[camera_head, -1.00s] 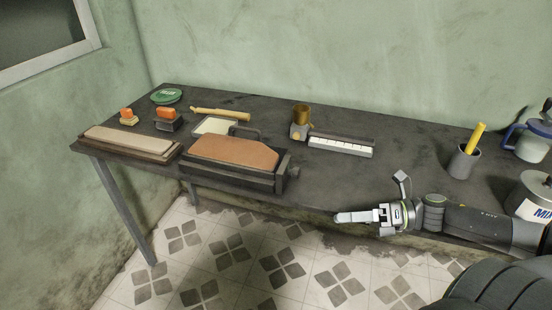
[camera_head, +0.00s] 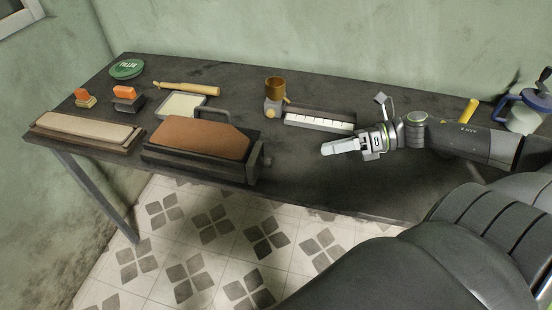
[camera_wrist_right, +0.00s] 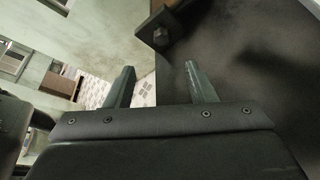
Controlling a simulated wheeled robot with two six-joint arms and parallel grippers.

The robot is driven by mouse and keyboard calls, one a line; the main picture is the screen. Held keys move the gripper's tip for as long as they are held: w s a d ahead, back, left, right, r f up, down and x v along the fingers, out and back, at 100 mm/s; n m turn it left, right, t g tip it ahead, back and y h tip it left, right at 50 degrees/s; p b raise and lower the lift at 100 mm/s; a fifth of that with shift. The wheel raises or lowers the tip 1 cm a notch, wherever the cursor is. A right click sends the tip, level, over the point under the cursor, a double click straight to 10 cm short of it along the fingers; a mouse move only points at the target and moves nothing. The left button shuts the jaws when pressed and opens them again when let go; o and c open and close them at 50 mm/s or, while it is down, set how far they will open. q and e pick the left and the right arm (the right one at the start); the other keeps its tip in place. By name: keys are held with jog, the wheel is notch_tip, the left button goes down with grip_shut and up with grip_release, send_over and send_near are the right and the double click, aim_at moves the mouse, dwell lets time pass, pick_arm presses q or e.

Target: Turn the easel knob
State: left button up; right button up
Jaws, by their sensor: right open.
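The easel is most likely the dark frame (camera_head: 200,170) holding a brown slanted board (camera_head: 200,138) on the table's front left half. A small dark knob (camera_head: 267,161) sticks out from its right side. What looks like the same knob shows in the right wrist view (camera_wrist_right: 160,38), beyond the fingers. My right gripper (camera_head: 326,148) is open and empty, to the right of the knob and apart from it, fingers pointing left. Its two fingers also show in the wrist view (camera_wrist_right: 159,72). My left gripper is out of view.
On the dark table (camera_head: 300,185), a white ruled strip in a tray (camera_head: 320,119) and a brass cup (camera_head: 275,88) stand behind. A long pale board (camera_head: 85,130) lies at left. A yellow-handled tool (camera_head: 470,111) and a blue-handled jug (camera_head: 520,112) are at right.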

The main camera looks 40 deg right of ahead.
jog(key=b, duration=0.2)
send_near(273, 160)
jog(key=shift+w+a+f, duration=0.2)
jog(key=shift+w+a, duration=0.15)
jog(key=shift+w, duration=0.05)
jog(key=x, duration=0.6)
jog(key=shift+w+a, duration=0.15)
jog(key=shift+a, duration=0.15)
jog(key=shift+x, duration=0.9)
jog(key=c, duration=1)
jog(key=shift+o, duration=0.2)
